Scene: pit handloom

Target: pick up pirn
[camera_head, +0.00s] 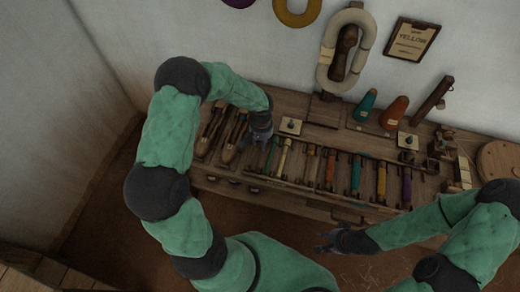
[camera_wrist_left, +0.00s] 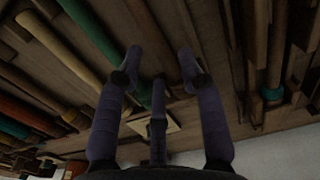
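My left gripper (camera_head: 262,138) is over the left end of the row, close to the green pirn. In the left wrist view its fingers (camera_wrist_left: 160,70) are spread and empty, with the green pirn (camera_wrist_left: 88,32) and cream pirn (camera_wrist_left: 58,48) to their left. My right gripper (camera_head: 326,241) is open and empty in front of the bench.
Wooden shuttles (camera_head: 234,135) lie in a tray left of my left gripper. Teal (camera_head: 366,105) and orange (camera_head: 394,113) cones stand behind the row. A framed sign reading YELLOW (camera_head: 411,40) and a yarn hank (camera_head: 328,55) hang on the wall. The floor before the bench is clear.

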